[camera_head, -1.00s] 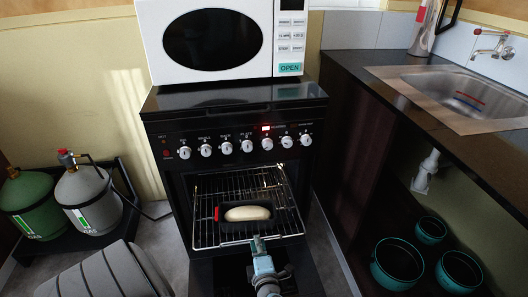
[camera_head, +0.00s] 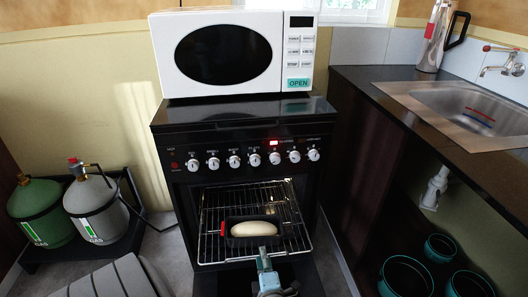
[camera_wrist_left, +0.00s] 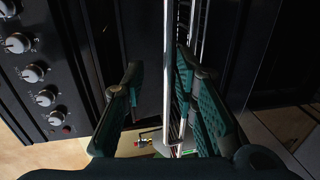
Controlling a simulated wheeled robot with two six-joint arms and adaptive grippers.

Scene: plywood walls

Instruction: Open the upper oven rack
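The upper oven rack (camera_head: 212,243) is a wire rack in the black oven (camera_head: 180,215), at the front opening in the head view. A dark pan (camera_head: 226,229) with a red end holds a pale loaf (camera_head: 254,229) on it. My left gripper (camera_head: 264,254) is at the middle of the rack's front bar. In the left wrist view the rack's bar (camera_wrist_left: 168,75) runs between the two fingers of my left gripper (camera_wrist_left: 160,100). The fingers are spread, with the bar nearer the right one. My right gripper is not in view.
A white microwave (camera_head: 290,75) stands on the oven top. A green gas bottle (camera_head: 38,210) and a grey one (camera_head: 95,208) stand at left. A counter with a sink (camera_head: 475,105) is at right, teal-rimmed pots (camera_head: 405,278) below it. A grey ribbed object (camera_head: 110,280) lies front left.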

